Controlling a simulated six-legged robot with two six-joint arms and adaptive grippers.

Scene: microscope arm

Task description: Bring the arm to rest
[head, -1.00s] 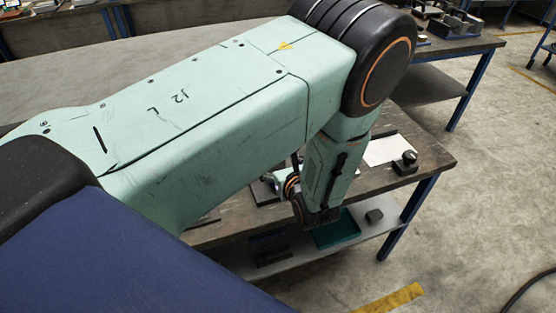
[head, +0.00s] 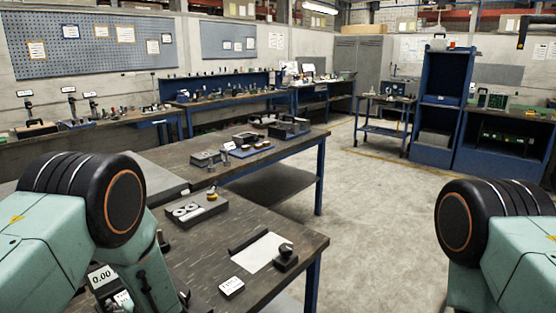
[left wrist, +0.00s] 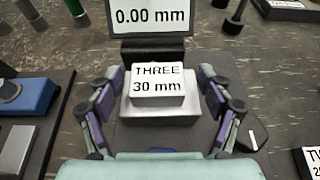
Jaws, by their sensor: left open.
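In the left wrist view my left gripper (left wrist: 161,74) is open, with one finger on each side of a pale block labelled THREE 30 mm (left wrist: 158,86). The block sits on a larger grey-white block (left wrist: 160,108). I cannot tell whether the fingers touch either block. A display reading 0.00 mm (left wrist: 150,17) stands just behind; it also shows in the head view (head: 102,277). In the head view my left arm (head: 50,245) is bent at the lower left, its gripper not clearly visible. My right arm (head: 515,260) is at the right edge, its gripper out of frame.
On the near bench stand a grey box with discs (head: 190,211), a white sheet (head: 262,252), a black knobbed block (head: 285,258) and a labelled block (head: 232,288). In the wrist view a blue block (left wrist: 28,95) lies left. Open floor (head: 370,220) lies between the arms.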

